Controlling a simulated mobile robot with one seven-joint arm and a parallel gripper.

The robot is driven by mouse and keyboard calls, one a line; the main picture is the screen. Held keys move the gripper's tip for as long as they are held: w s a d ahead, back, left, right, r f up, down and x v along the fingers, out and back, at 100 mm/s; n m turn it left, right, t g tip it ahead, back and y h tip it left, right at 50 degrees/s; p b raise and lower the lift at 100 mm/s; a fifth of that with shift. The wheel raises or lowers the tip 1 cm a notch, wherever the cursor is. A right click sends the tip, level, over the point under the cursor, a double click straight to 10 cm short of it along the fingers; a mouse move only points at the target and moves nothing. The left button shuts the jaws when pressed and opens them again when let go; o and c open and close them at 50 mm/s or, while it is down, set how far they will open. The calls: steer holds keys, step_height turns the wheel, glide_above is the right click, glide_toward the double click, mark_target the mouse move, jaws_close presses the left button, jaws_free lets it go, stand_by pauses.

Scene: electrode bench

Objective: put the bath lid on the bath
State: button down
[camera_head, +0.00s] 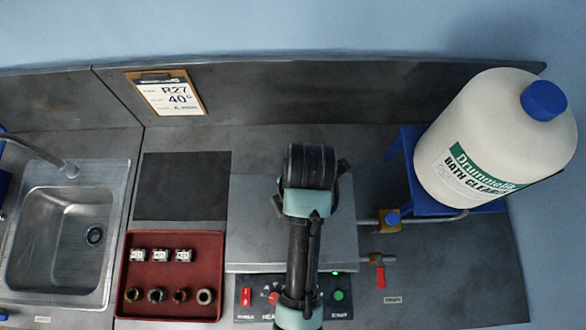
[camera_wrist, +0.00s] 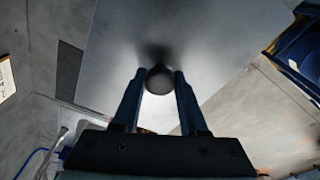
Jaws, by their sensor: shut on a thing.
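The bath lid (camera_head: 255,225) is a flat grey metal plate over the bath, whose front control panel (camera_head: 257,300) shows below it. In the wrist view the lid (camera_wrist: 205,45) fills the middle, with a round dark knob (camera_wrist: 159,82) on it. My gripper (camera_wrist: 158,73) is shut on this knob, one blue finger on each side. In the head view my arm covers the knob and fingers. The lid looks level and roughly lined up with the bath. I cannot tell whether it rests on the rim or hangs just above it.
A large bath cleaner bottle (camera_head: 475,125) stands on a blue stand (camera_head: 410,165) at right. A valve with a red handle (camera_head: 380,276) is beside the bath. A red tray (camera_head: 170,253) with small parts, a dark mat (camera_head: 180,185) and a sink (camera_head: 65,240) are left.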

steer(key=shift+f+b, duration=0.45)
steer(key=shift+f, duration=2)
steer(key=shift+f, duration=0.6)
jaws_free()
steer(key=shift+s, duration=0.1)
steer(key=shift+r, duration=0.1)
steer(key=shift+r+p, duration=0.5)
steer(key=shift+r, duration=2.9)
